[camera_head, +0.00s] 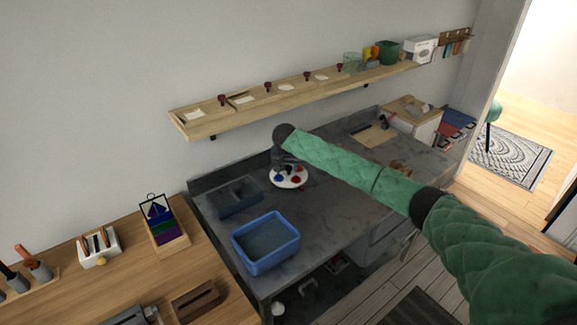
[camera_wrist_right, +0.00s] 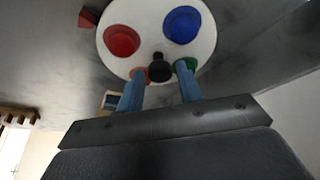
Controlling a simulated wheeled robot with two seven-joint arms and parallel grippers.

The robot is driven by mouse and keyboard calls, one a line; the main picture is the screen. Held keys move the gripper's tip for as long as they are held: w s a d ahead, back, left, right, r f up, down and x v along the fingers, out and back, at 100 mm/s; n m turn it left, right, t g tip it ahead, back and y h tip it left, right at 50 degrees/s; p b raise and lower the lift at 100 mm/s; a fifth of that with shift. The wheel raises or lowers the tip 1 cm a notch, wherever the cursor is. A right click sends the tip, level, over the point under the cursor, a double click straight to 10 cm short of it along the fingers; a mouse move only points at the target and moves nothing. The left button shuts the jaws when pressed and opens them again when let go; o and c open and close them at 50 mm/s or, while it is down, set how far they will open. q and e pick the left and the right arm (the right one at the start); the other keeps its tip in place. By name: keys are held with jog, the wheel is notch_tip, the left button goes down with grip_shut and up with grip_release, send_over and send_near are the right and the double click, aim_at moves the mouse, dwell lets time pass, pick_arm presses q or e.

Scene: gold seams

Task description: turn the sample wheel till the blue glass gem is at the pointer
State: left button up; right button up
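The white round sample wheel (camera_head: 289,183) lies on the grey bench, partly hidden by my right gripper (camera_head: 284,160). In the right wrist view the wheel (camera_wrist_right: 152,18) carries a blue glass gem (camera_wrist_right: 182,25), a red gem (camera_wrist_right: 122,40), a green gem (camera_wrist_right: 188,64) and an orange one (camera_wrist_right: 140,73). A black knob (camera_wrist_right: 159,68) stands at its middle. A red wedge (camera_wrist_right: 87,18), which looks like the pointer, sits beside the rim, nearest the red gem. My right gripper's blue fingers (camera_wrist_right: 161,80) are apart, one on each side of the knob in the picture; contact cannot be told.
A blue tub (camera_head: 265,257) and a dark grey tray (camera_head: 234,197) stand left of the wheel on the bench. A wooden shelf (camera_head: 240,124) runs along the wall above. Bare bench surrounds the wheel.

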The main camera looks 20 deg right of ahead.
grip_shut()
